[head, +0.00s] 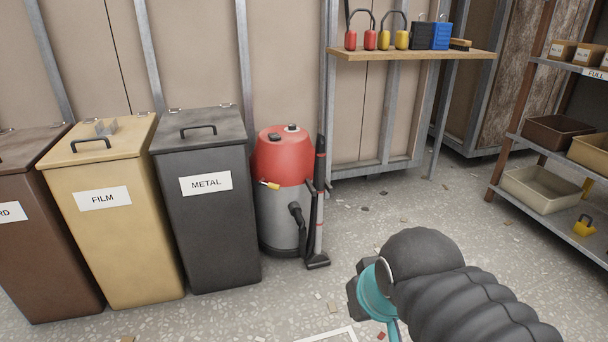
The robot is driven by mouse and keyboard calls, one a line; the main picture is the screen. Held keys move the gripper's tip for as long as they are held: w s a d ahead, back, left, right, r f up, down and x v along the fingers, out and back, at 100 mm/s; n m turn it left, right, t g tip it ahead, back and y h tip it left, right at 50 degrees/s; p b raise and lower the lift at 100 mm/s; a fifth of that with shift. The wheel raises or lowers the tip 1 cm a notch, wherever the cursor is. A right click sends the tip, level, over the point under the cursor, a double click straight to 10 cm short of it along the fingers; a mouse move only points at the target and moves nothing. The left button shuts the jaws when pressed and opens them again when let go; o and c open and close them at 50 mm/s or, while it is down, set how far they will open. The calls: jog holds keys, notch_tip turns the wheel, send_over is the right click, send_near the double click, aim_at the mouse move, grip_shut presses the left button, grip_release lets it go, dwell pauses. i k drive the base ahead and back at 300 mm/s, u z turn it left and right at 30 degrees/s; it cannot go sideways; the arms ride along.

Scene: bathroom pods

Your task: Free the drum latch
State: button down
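The drum is a shop vacuum with a red lid (283,150) and a grey body (279,216), standing upright on the floor right of the METAL bin. A small yellow latch (269,185) sits on its front left side, where red meets grey. I cannot tell whether the latch is fastened. My arm comes in from the lower right, with a teal ring near its end. My gripper (358,298) shows only as a dark part beyond the ring, in front and to the right of the drum, apart from it. Its fingers are not clear.
METAL (204,210), FILM (110,235) and brown (45,245) bins stand left of the drum. A hose and floor wand (319,205) stand at its right. A wall shelf (410,55) holds headphones-like items and padlocks. Racking (545,155) is at right. Small debris lies on open floor.

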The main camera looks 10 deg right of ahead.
aim_at(276, 187)
jog(key=i, duration=0.9)
jog(key=u, duration=0.7)
